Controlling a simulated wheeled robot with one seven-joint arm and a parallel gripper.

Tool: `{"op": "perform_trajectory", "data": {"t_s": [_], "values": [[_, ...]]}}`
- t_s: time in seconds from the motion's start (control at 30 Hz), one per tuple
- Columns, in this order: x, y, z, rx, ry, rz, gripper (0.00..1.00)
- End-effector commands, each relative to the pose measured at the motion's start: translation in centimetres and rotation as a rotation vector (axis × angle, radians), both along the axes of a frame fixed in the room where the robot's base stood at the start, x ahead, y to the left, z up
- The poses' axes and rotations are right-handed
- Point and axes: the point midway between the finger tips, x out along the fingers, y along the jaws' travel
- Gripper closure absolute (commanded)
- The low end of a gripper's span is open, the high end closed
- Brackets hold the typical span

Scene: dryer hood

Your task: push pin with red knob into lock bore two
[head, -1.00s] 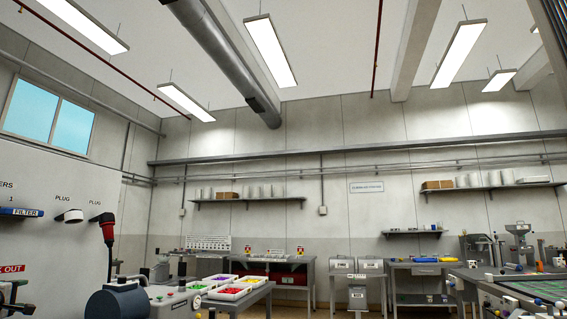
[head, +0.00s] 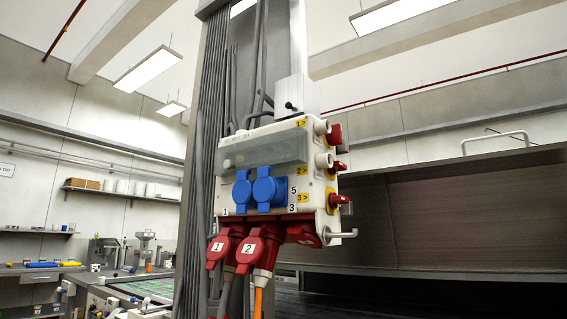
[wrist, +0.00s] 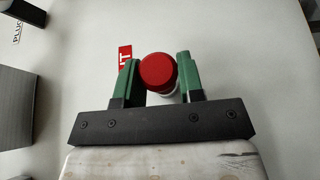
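In the wrist view the red knob (wrist: 158,71) sits between the two green fingers of my gripper (wrist: 159,75), its round end toward the camera. The fingers flank it closely on both sides and look shut on it. A little white shows below the knob; the rest of the pin is hidden. In the head view a white distribution box (head: 265,165) hangs on a column. Its right side has red handles, pale round fittings and yellow labels with arrows, the middle label (head: 301,171) reading 2. I cannot make out a bore there. My gripper is outside the head view.
Blue sockets (head: 257,190) and red plugs (head: 243,250) with hanging cables fill the box's front and underside. A dark hood (head: 450,210) stands at right. A pale panel (wrist: 240,60) lies behind my gripper.

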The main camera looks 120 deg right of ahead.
Motion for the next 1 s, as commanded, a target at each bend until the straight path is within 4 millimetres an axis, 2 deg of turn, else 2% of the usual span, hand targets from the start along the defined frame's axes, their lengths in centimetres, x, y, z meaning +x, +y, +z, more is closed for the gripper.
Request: {"op": "perform_trajectory", "data": {"t_s": [0.07, 0.1, 0.17, 0.2, 1.0], "values": [[0.0, 0.0, 0.0, 0.000, 0.000, 0.000, 1.00], [0.0, 0.0, 0.0, 0.000, 0.000, 0.000, 0.78], [0.0, 0.0, 0.0, 0.000, 0.000, 0.000, 0.98], [0.0, 0.0, 0.0, 0.000, 0.000, 0.000, 1.00], [-1.6, -0.7, 0.0, 0.000, 0.000, 0.000, 1.00]]}}
